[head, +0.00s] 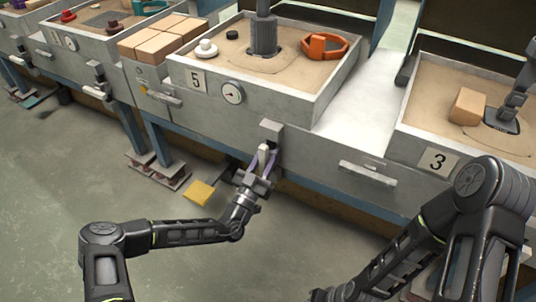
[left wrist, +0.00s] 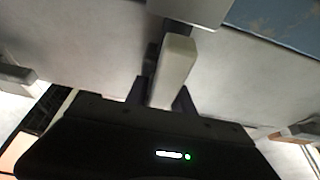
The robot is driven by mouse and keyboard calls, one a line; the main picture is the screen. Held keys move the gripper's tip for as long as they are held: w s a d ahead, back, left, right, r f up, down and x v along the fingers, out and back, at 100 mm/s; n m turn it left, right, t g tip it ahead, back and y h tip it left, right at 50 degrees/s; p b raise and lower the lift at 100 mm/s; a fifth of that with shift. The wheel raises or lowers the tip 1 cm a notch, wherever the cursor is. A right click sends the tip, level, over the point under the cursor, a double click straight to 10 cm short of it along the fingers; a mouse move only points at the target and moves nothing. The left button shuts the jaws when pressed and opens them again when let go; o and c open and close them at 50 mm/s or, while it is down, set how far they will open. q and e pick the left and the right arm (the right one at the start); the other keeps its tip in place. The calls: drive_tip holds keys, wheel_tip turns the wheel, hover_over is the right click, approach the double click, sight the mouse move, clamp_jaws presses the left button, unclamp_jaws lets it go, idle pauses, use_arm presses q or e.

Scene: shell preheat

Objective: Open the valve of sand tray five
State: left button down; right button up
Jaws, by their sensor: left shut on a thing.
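Sand tray five (head: 185,98) is a grey metal tray with a "5" plate and a round gauge (head: 232,92) on its front. Its valve is a grey block with a pale lever handle (head: 264,154) hanging down at the right of the front face. The handle also shows in the left wrist view (left wrist: 175,68), between the fingers. My left gripper (head: 262,162) is shut on the valve handle from below. In the head view my right arm is at the lower right, and its gripper is not clearly seen.
In tray five sit a dark cylinder (head: 264,38), an orange ring-shaped piece (head: 324,46) and a white knob (head: 206,47). Tray three (head: 438,162) stands to the right with a tan block (head: 467,106). A drawer handle (head: 368,173) juts out between them. A yellow pedal (head: 199,192) lies on the floor. Open floor is at left.

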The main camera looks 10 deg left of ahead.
sight(262, 167)
use_arm(q)
drive_tip(key=c, duration=1.2)
unclamp_jaws()
drive_tip(key=shift+c, duration=0.2)
drive_tip(key=shift+s, duration=0.1)
drive_tip(key=p+v, duration=0.1)
drive_tip(key=v, duration=0.6)
drive_tip(key=shift+s+a+f, duration=0.15)
drive_tip(key=shift+s+a, duration=0.05)
drive_tip(key=shift+s, duration=0.1)
drive_tip(key=shift+d, duration=0.1)
